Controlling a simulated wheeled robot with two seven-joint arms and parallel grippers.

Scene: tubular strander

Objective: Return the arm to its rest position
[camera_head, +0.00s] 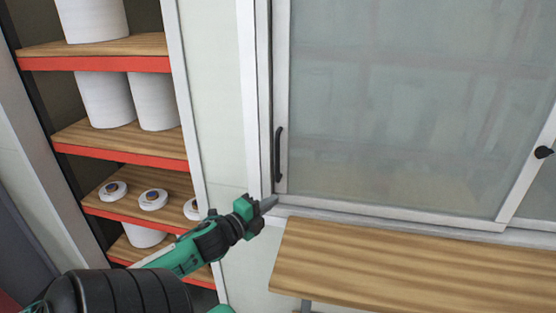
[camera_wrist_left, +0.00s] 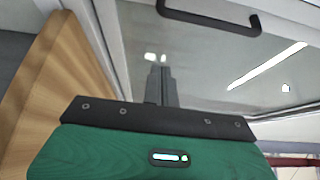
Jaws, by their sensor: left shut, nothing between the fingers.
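My left arm comes in from the lower left in the head view. Its gripper (camera_head: 268,204) is shut and empty, its tip in front of the lower left corner of the sliding window, below the black handle (camera_head: 279,154). In the left wrist view the closed fingers (camera_wrist_left: 161,85) point toward the glass, and the handle (camera_wrist_left: 210,18) shows above them, apart from the fingers. I cannot tell whether the fingertips touch the window or its frame. My right gripper is not in view.
A wooden ledge (camera_head: 410,272) juts out below the window (camera_head: 400,100), to the right of the gripper. Shelves with red edges (camera_head: 120,158) hold white cylinders and small spools at the left, behind my arm.

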